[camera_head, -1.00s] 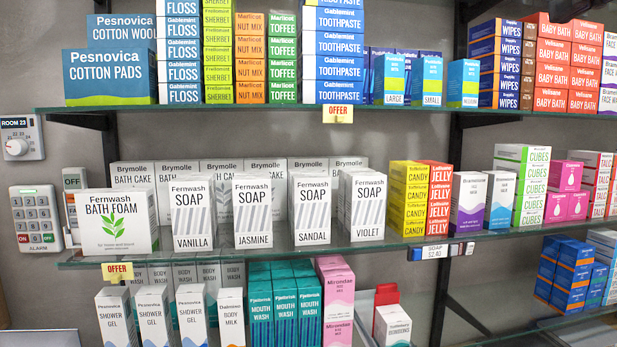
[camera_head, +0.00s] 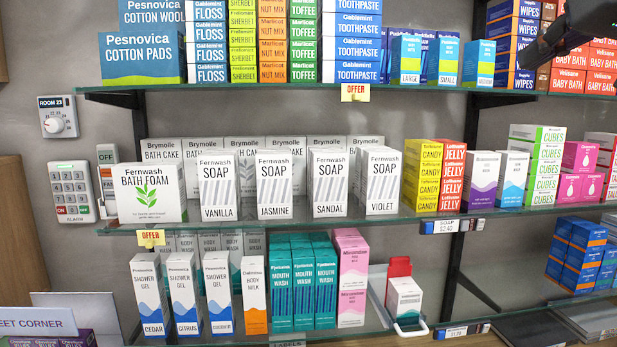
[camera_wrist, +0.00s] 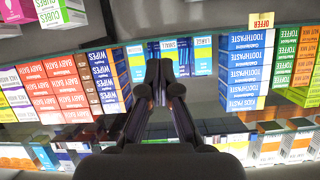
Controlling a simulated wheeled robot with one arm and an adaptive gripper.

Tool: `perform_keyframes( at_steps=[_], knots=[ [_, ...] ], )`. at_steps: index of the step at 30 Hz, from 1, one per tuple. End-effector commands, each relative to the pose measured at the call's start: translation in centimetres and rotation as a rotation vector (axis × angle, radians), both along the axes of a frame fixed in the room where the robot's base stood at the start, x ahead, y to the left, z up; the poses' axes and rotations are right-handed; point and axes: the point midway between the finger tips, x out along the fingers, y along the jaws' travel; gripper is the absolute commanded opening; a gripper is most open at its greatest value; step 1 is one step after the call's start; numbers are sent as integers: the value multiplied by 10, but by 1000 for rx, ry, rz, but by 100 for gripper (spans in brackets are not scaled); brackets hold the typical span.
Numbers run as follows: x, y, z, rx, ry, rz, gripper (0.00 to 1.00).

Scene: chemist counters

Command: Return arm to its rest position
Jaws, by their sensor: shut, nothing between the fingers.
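My gripper shows in the wrist view (camera_wrist: 159,75), its two dark fingers close together with nothing between them. In that view the shelf goods appear turned over, and the fingers point toward small blue boxes (camera_wrist: 173,55) between the wipes boxes (camera_wrist: 107,80) and the toothpaste boxes (camera_wrist: 245,70). In the head view a dark part of my arm (camera_head: 580,25) enters at the upper right, in front of the wipes and baby bath boxes. The rest of the arm is out of that view.
The middle shelf (camera_head: 400,218) holds bath foam (camera_head: 148,192), several soap boxes (camera_head: 274,186), candy and jelly boxes. The lower shelf holds shower gel (camera_head: 184,296) and mouth wash. A keypad (camera_head: 72,190) and dial (camera_head: 58,118) are on the left wall. The space before the middle shelf is clear.

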Motion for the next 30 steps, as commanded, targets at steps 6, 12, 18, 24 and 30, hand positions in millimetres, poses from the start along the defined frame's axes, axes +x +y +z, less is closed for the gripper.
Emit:
perform_keyframes(
  at_steps=[6, 12, 18, 24, 30],
  knots=[
    [23, 30, -67, 38, 169, 40, 0],
    [31, 58, -134, 55, 325, 65, 0],
    [25, 83, -204, 57, 479, 78, 0],
    [7, 104, -279, 50, 639, 85, 0],
    [-24, 120, -352, 29, 792, 79, 0]
  ],
)
